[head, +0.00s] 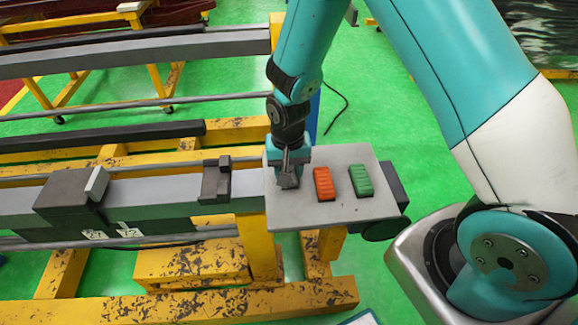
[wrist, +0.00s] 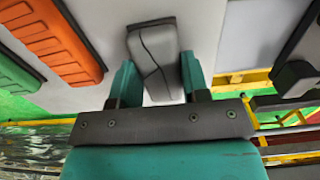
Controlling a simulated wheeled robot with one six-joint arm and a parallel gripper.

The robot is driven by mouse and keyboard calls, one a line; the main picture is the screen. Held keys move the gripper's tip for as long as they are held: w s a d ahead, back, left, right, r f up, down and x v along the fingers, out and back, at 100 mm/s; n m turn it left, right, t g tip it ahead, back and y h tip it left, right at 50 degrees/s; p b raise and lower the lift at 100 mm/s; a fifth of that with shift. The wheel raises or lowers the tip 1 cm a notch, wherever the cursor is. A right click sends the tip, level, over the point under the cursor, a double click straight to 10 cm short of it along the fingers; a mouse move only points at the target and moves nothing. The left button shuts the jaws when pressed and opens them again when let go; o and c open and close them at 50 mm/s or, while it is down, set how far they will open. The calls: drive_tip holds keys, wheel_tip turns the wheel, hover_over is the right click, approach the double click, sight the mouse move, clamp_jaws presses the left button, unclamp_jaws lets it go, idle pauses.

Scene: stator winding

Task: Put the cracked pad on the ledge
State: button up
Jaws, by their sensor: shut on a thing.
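The cracked pad (wrist: 153,50) is grey with a dark crack line running down its face in the wrist view. My gripper (wrist: 158,78) is shut on it, one finger on each side. In the head view my gripper (head: 290,160) points down at the left part of a grey plate (head: 335,212). The grey pad (head: 287,182) shows just under the fingers there, partly hidden by them. I cannot tell whether it touches the plate. I cannot tell for sure which surface is the ledge.
A red-orange ribbed pad (head: 323,184) and a green ribbed pad (head: 361,180) lie on the plate to the right. A grey beam (head: 165,200) with a dark block (head: 72,192) and a dark bracket (head: 215,182) extends left on a yellow frame (head: 190,265).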

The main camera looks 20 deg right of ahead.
drive_tip(key=shift+f, duration=0.1)
drive_tip(key=shift+f, duration=0.15)
drive_tip(key=o, duration=0.9)
drive_tip(key=shift+o, duration=0.2)
wheel_tip(320, 180, up, 12)
drive_tip(key=b, duration=0.2)
drive_tip(key=s+a+r+n+y, duration=0.2)
drive_tip(key=s+r+n, duration=0.3)
drive_tip(key=s, duration=0.5)
drive_tip(key=s+a+r+n+y, duration=0.2)
drive_tip(key=s+r+n, duration=0.3)
drive_tip(key=s+r, duration=0.4)
drive_tip(key=shift+s+a+n, duration=0.4)
drive_tip(key=shift+s+a, duration=0.05)
